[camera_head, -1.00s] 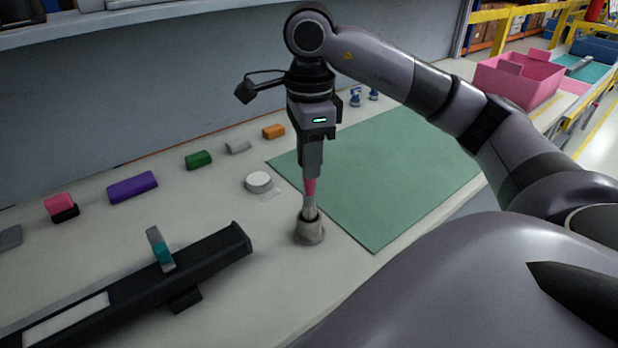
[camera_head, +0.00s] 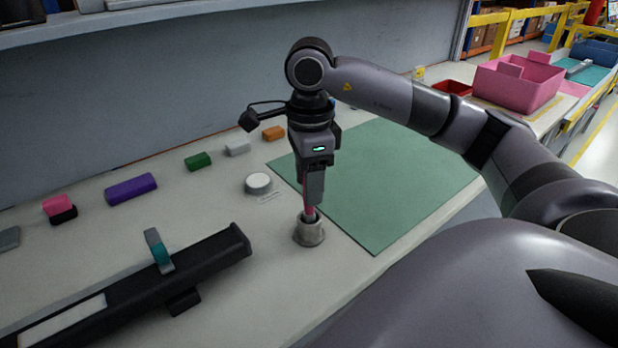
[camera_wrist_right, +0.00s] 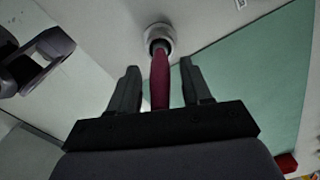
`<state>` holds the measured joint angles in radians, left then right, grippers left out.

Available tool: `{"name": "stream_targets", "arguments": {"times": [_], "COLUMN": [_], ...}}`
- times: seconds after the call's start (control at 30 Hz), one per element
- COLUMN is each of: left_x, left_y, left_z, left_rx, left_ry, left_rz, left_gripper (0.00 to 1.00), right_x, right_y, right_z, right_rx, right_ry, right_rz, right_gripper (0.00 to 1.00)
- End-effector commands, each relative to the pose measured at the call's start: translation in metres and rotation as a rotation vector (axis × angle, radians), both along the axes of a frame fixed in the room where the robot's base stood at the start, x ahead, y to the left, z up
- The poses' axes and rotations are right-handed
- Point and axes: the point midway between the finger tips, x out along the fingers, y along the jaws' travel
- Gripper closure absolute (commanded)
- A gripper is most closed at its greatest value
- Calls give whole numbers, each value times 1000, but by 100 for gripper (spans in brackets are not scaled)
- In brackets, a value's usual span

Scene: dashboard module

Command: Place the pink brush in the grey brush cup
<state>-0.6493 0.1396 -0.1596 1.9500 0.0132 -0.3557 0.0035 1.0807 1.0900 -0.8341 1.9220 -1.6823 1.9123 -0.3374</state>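The pink brush (camera_head: 309,212) stands roughly upright with its lower end inside the grey brush cup (camera_head: 309,234) on the bench. In the right wrist view the brush handle (camera_wrist_right: 160,80) runs down into the mouth of the cup (camera_wrist_right: 158,33). My right gripper (camera_head: 311,203) is above the cup, around the upper part of the brush. In the wrist view its two fingers (camera_wrist_right: 160,90) are apart, with a gap on each side of the handle. The brush's bristle end is hidden in the cup. My left gripper is not in view.
A long black module (camera_head: 205,262) with a teal piece lies left of the cup. A white round item (camera_head: 258,183) sits behind the cup, and a green mat (camera_head: 400,190) lies to its right. Several coloured blocks line the wall. A pink bin (camera_head: 520,85) stands far right.

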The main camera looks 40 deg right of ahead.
Motion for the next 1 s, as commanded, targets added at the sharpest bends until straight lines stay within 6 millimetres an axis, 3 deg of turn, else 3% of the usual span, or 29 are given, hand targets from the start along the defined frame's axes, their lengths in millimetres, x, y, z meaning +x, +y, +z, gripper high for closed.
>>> {"name": "stream_targets", "arguments": {"times": [0.3, 0.43, 0.7, 1.0], "left_x": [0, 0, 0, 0], "left_y": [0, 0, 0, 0], "left_z": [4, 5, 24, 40], "left_rx": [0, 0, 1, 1], "left_ry": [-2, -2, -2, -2], "left_rz": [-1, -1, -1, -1], "left_gripper": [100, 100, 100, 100], "right_x": [1, 1, 0, 0], "right_y": [0, 0, -1, -1], "right_z": [9, 33, 83, 117], "right_rx": [1, 2, -2, -1], "right_ry": [-3, -7, -5, -2], "right_rz": [0, 2, -1, -1], "right_gripper": [51, 51, 51, 51]}}
